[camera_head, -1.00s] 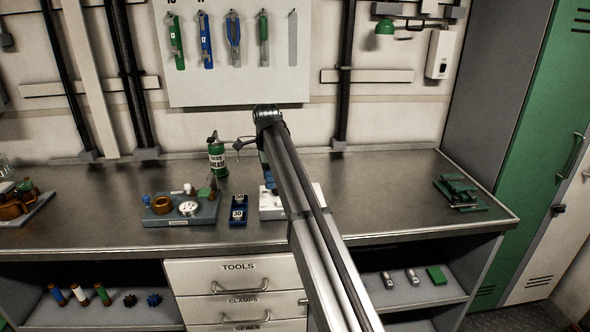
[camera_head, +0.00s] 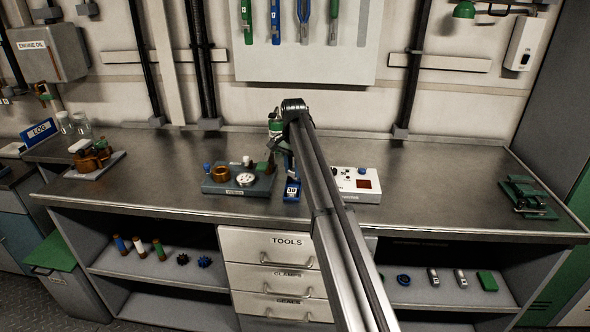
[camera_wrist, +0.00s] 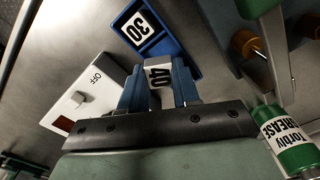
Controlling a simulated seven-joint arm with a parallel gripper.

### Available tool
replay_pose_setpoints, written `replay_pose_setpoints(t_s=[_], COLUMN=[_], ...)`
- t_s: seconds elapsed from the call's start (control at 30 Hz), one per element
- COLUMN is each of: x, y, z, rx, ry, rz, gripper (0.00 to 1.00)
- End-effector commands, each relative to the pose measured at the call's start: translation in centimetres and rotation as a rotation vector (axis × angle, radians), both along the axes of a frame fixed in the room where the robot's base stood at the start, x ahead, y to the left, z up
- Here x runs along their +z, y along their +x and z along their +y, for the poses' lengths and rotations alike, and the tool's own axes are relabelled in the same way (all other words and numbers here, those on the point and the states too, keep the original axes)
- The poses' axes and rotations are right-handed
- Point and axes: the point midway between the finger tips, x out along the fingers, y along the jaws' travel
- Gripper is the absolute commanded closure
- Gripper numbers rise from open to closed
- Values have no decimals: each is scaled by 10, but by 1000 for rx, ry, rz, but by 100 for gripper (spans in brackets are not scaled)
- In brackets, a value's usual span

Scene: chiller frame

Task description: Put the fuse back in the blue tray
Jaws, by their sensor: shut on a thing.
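My gripper (camera_wrist: 157,88) has blue fingers shut on a fuse (camera_wrist: 159,75) labelled 40, which shows between them in the wrist view. The blue tray (camera_wrist: 167,46) lies just beyond the fingertips, holding another fuse labelled 30 (camera_wrist: 134,29). A blue part of the tray beside that fuse looks bare. In the head view the blue tray (camera_head: 291,197) stands on the bench, partly hidden by my arm. My gripper there is mostly hidden behind the arm, and the held fuse cannot be made out. I cannot tell its height above the bench.
A white switch box (camera_wrist: 88,98) marked OFF stands beside the tray; it also shows in the head view (camera_head: 362,180). A grey-blue board with a copper coil (camera_head: 220,174) is left of the tray. A green grease can (camera_wrist: 287,140) stands close to my gripper.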

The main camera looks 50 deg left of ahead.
Motion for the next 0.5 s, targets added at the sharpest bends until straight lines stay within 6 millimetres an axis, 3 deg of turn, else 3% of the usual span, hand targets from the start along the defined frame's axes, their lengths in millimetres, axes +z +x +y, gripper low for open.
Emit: replay_pose_setpoints(t_s=[0.2,0.5], x=[0,0], y=[2,2], z=[3,4], rx=[281,481], ry=[0,0], rz=[0,0], gripper=[100,100])
